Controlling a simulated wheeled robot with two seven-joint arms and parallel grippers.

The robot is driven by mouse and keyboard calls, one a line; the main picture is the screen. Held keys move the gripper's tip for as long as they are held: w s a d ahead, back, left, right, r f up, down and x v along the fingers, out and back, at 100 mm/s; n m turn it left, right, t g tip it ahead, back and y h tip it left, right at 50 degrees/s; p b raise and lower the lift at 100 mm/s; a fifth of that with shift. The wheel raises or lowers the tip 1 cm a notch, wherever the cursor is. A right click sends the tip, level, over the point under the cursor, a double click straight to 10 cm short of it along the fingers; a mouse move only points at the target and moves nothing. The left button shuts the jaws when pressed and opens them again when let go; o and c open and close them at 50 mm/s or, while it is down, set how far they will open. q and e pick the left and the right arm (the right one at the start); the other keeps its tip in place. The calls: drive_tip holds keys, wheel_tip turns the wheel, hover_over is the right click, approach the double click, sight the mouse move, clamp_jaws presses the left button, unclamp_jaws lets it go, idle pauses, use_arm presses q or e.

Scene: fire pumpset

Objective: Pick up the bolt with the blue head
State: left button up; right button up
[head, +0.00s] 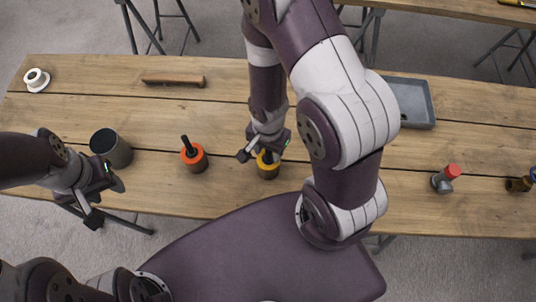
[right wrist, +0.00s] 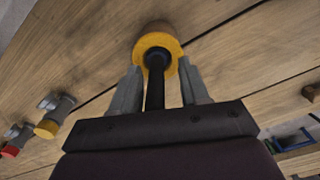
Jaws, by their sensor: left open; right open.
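I cannot make out a bolt with a blue head for certain. A brass-brown fitting (head: 518,184) at the right edge of the head view has a dark, possibly bluish end, cut off by the frame. My right gripper (head: 254,151) is open, pointing down over a yellow-collared round piece (head: 268,172) with a black stem. In the right wrist view, the fingers (right wrist: 158,88) stand on either side of the black stem (right wrist: 155,85), with gaps showing. The yellow collar (right wrist: 146,42) lies beyond the fingertips. My left gripper (head: 106,202) is open and empty near the table's front edge.
A dark cup (head: 112,150) and an orange piece with a black stem (head: 194,158) stand on the wooden table (head: 60,110). Behind are a white ring (head: 36,80), brown bar (head: 173,80) and grey tray (head: 415,100).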

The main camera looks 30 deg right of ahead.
drive_tip(key=shift+s+a, duration=0.1)
drive_tip(key=shift+s, duration=0.3)
drive_tip(key=shift+w, duration=0.2)
clamp_jaws()
drive_tip(key=shift+r, duration=0.1)
